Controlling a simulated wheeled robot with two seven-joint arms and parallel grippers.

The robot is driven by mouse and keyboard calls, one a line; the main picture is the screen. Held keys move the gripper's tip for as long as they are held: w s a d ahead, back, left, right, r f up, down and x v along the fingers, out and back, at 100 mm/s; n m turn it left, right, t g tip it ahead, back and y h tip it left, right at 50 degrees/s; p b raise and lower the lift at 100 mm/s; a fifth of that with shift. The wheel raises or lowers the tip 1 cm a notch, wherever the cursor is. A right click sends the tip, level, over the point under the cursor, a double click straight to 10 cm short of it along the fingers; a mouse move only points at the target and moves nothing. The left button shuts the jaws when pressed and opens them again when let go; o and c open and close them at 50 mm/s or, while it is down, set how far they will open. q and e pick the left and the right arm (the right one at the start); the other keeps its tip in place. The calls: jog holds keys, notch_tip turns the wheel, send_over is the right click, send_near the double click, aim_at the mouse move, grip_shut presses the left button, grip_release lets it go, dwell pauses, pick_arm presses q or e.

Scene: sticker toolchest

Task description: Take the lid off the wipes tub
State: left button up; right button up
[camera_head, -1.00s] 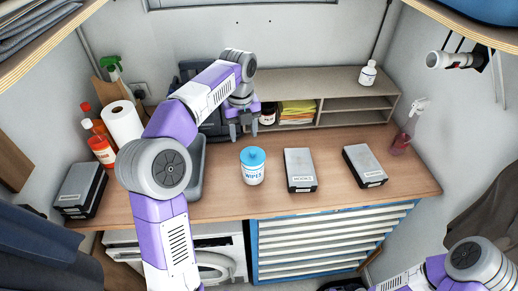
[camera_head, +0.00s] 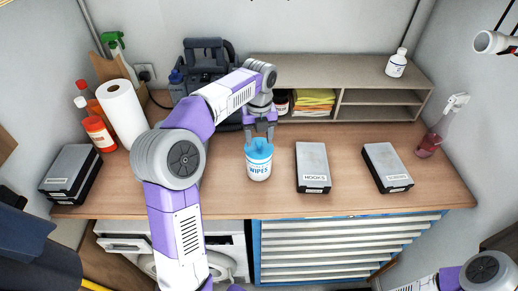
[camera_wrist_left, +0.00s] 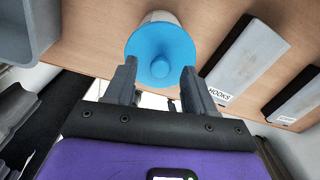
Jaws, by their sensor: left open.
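The wipes tub (camera_head: 258,171) is a white cylinder labelled "WIPES" that stands upright on the bench. Its blue lid (camera_head: 257,149) is on top; in the left wrist view the lid (camera_wrist_left: 160,54) shows as a blue disc with a raised middle knob. My left gripper (camera_head: 261,130) is just above and behind the lid in the head view. In the left wrist view the two fingers (camera_wrist_left: 158,78) are apart, with the lid just beyond and between their tips. Nothing is held. My right arm (camera_head: 462,278) shows at the lower right, its gripper out of frame.
Two grey cases (camera_head: 312,166) (camera_head: 387,167) lie right of the tub. A grey tray (camera_wrist_left: 22,30) is on the other side. A shelf unit (camera_head: 345,75) stands behind. A paper roll (camera_head: 122,113) and bottles are at left, a spray bottle (camera_head: 431,139) at right.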

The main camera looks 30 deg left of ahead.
pick_arm(q)
jog(key=shift+f, duration=0.75)
grip_shut()
jog(key=shift+r, duration=0.15)
